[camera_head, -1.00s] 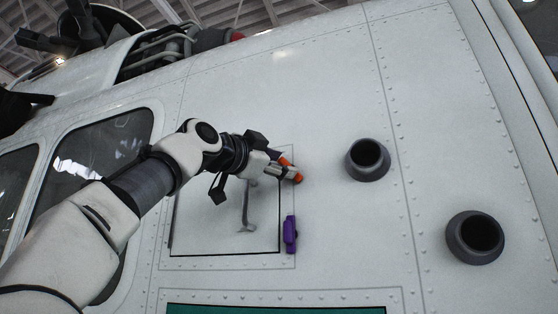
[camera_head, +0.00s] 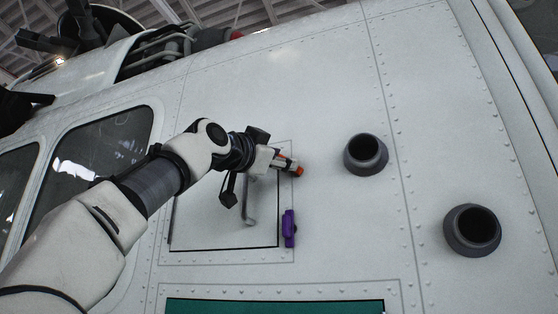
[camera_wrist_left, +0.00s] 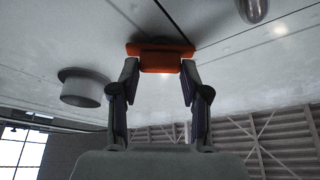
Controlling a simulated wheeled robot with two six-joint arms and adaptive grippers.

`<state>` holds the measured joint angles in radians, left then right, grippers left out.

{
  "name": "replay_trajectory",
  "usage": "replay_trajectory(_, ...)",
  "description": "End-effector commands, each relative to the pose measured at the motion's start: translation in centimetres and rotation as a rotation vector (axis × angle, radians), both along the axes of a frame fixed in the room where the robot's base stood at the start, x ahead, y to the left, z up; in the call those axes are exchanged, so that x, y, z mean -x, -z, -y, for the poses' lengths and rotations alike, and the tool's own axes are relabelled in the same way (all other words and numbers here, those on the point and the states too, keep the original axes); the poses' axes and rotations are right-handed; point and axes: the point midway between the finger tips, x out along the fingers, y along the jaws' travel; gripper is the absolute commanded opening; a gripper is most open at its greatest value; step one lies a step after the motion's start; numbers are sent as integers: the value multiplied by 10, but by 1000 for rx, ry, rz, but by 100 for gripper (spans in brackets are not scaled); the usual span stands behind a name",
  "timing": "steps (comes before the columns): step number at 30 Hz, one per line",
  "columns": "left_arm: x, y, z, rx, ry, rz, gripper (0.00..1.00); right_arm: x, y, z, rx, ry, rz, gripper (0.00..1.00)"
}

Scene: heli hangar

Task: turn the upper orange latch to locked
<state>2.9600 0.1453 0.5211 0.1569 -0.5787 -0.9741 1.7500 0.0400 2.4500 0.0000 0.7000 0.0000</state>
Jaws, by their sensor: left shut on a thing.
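The upper orange latch (camera_head: 299,171) sits at the upper right edge of the square hatch panel (camera_head: 205,225) on the white fuselage. My left gripper (camera_head: 290,167) is at the latch and hides most of it in the head view. In the left wrist view the orange latch (camera_wrist_left: 165,58) lies between the two fingertips of my left gripper (camera_wrist_left: 160,72), which is shut on it. A purple latch (camera_head: 289,228) sits lower on the same hatch edge, upright along it. My right gripper is not in view.
Two dark round pipe stubs (camera_head: 366,155) (camera_head: 473,230) stick out of the fuselage right of the hatch. A grey handle (camera_head: 249,212) is on the hatch, partly behind my wrist. A green panel (camera_head: 275,306) lies below.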

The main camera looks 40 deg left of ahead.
Motion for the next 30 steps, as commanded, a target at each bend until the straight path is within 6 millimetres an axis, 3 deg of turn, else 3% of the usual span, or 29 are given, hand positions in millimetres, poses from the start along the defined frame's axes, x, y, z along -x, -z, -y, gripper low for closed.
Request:
replay_trajectory(18,0,2,4,509,0,127,11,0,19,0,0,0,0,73)
replay_trajectory(30,-2,4,4,664,-1,156,11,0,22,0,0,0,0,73)
